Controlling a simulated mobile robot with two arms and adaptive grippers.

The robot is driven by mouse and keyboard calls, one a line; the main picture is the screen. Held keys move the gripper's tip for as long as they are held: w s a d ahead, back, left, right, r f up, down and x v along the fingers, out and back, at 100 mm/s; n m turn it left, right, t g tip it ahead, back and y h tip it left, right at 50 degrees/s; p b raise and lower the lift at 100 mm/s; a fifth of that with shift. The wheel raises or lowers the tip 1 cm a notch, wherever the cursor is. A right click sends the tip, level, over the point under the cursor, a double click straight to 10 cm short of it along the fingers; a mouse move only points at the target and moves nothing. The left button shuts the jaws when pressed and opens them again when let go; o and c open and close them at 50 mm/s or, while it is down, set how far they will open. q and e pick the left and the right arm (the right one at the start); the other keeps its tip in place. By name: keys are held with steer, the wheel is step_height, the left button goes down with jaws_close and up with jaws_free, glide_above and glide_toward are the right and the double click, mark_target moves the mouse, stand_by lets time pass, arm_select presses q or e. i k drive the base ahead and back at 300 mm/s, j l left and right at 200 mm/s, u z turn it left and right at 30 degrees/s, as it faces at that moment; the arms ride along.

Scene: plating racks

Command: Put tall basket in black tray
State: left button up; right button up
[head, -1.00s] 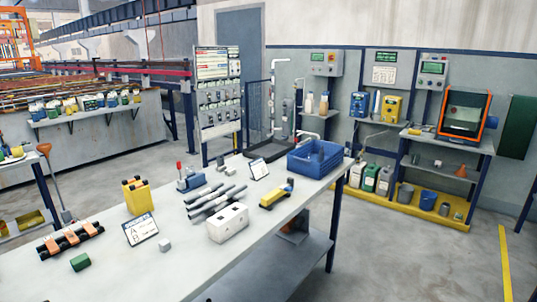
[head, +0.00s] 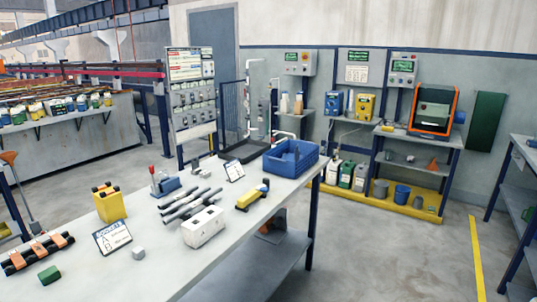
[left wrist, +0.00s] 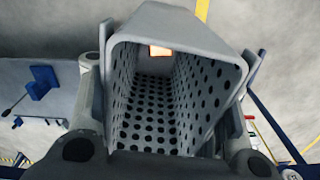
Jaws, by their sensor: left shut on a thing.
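The tall basket (left wrist: 200,85) is a grey, open-topped box with perforated walls, seen from above in the left wrist view. My left gripper (left wrist: 168,95) is shut on it, with a finger on each outer side. The basket hides most of what lies below it. The basket and both grippers are out of the head view. A low black tray (head: 240,151) shows in the head view at the far end of the grey worktable, behind the blue crate and partly hidden.
The worktable (head: 165,264) carries a blue crate (head: 291,158), a yellow canister (head: 109,206), a white box (head: 203,227), grey rods and cards. A shelf rack (head: 515,190) stands at the right edge. The floor between table and rack is clear.

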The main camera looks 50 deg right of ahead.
mark_target(248, 152)
steer(key=i+l+z, duration=0.1)
steer(key=l+z, duration=0.25)
steer(key=i+l+z, duration=0.1)
steer(key=l+z, duration=0.2)
steer(key=i+l+z, duration=0.2)
steer(key=l+z, duration=0.15)
steer(key=i+l+z, duration=0.2)
steer(key=i+l, duration=0.2)
steer(key=l, duration=0.2)
steer(key=i+l+z, duration=0.15)
steer(key=i+l, duration=0.3)
steer(key=l, duration=0.15)
steer(key=i+l, duration=0.95)
steer(key=k+l+z, duration=0.05)
